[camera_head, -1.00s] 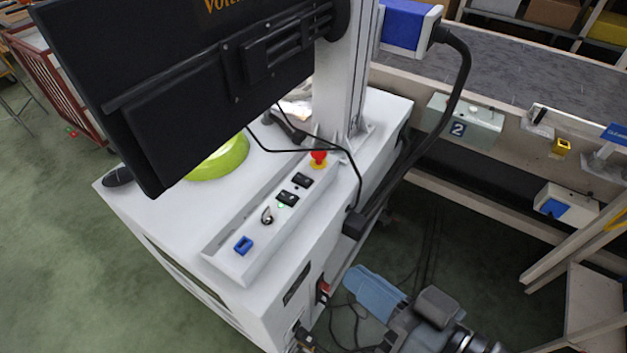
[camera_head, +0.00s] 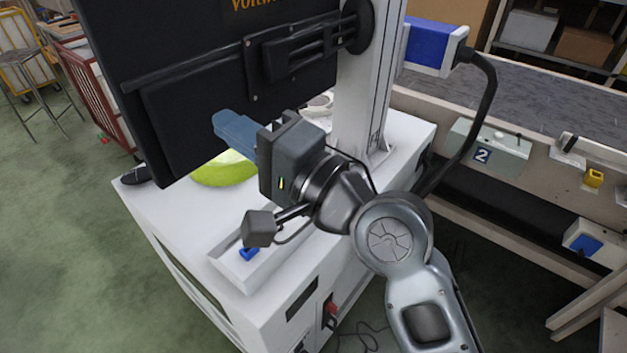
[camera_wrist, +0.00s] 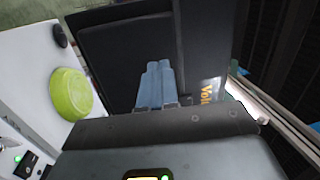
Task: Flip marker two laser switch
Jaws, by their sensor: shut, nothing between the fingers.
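A sloped control strip (camera_head: 245,280) lies along the top of the white cabinet. Its blue switch (camera_head: 248,254) shows at the near end, just below part of my arm. My arm hides the rest of the strip in the head view. In the wrist view, a black rocker switch (camera_wrist: 27,165) and a lit green lamp (camera_wrist: 18,157) show at the lower left corner. I cannot read which switch is for marker two. My gripper (camera_head: 222,122) has its blue fingers shut and empty, above the cabinet in front of the monitor; the fingers also show in the wrist view (camera_wrist: 159,68).
The large black monitor (camera_head: 200,70) stands close to my fingertips on a grey post (camera_head: 366,80). A lime-green round object (camera_head: 225,170) sits on the cabinet (camera_head: 185,215) under it; it is also at left in the wrist view (camera_wrist: 75,95). A box labelled 2 (camera_head: 505,150) is at right.

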